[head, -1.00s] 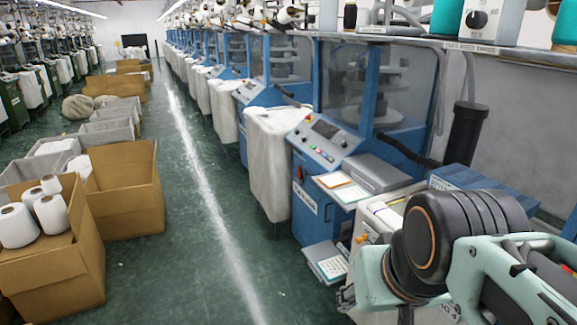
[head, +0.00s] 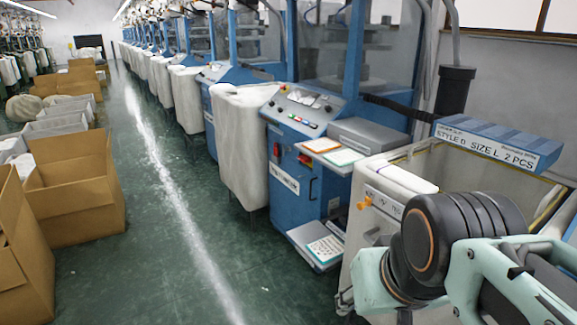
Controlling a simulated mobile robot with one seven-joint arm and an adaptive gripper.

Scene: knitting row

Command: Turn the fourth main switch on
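A row of blue knitting machines runs back along the right side. The nearest whole machine (head: 292,190) has a sloped control panel (head: 303,106) with small coloured buttons. On its front below the panel are a red switch-like part (head: 304,160) and another small red part (head: 276,151). Their setting is too small to read. Similar panels on the machines farther back are small or hidden by white cloth bags. I cannot tell from this view which switch is the fourth. My arm's mint and black links fill the lower right; my gripper does not show clearly.
An open white bin (head: 438,178) with a blue label block (head: 500,143) stands at the right, beside my arm. A white cloth bag (head: 243,140) hangs beside the machine. Cardboard boxes (head: 75,190) line the left. The green aisle floor (head: 150,255) between is clear.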

